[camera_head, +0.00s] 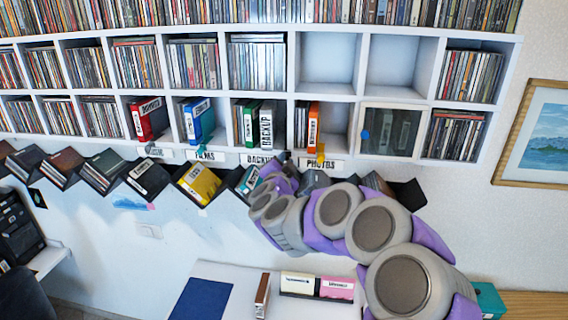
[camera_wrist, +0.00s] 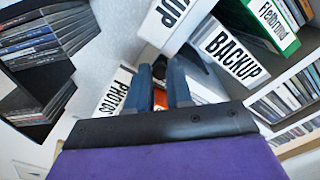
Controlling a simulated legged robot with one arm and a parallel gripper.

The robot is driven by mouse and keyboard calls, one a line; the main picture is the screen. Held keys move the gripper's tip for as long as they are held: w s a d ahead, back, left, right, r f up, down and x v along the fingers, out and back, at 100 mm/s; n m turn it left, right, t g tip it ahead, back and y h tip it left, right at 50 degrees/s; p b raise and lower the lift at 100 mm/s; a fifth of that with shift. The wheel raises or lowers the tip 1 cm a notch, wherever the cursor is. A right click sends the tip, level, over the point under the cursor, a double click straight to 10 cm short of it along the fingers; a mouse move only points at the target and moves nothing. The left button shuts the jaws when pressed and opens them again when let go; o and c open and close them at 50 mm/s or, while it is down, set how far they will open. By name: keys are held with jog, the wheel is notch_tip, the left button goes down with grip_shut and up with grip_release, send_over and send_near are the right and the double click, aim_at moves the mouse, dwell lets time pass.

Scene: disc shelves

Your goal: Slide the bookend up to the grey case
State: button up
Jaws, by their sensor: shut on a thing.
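My gripper (camera_wrist: 172,75) is shut on a small dark piece between its blue-grey fingers, which I take to be the bookend (camera_wrist: 160,68). Most of the bookend is hidden by the fingers. In the head view my gripper (camera_head: 287,164) is at the lower right edge of the BACKUP compartment. The pale grey case (camera_head: 266,128) labelled BACKUP stands upright there, to the gripper's left. It also shows in the wrist view (camera_wrist: 232,53), right of the fingers. Whether bookend and case touch, I cannot tell.
A green case (camera_wrist: 274,22) stands beside the grey one. An orange case (camera_head: 313,125) stands in the PHOTOS compartment to the right. A glass-fronted compartment (camera_head: 391,132) is further right. Slanted black racks (camera_wrist: 32,95) hang below the shelf.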

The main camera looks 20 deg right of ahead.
grip_shut()
jog(key=shift+w+a+f+p, duration=0.1)
jog(key=shift+w+a+p, duration=0.5)
jog(key=shift+a, duration=0.5)
jog(key=shift+w+a+f+p, duration=0.1)
jog(key=shift+w+a+p, duration=0.3)
jog(key=shift+w+a, duration=0.55)
jog(key=shift+s+a, duration=0.1)
jog(key=shift+s, duration=0.05)
jog(key=o, duration=0.7)
grip_release()
jog(key=shift+r, duration=0.1)
jog(key=shift+s, duration=0.15)
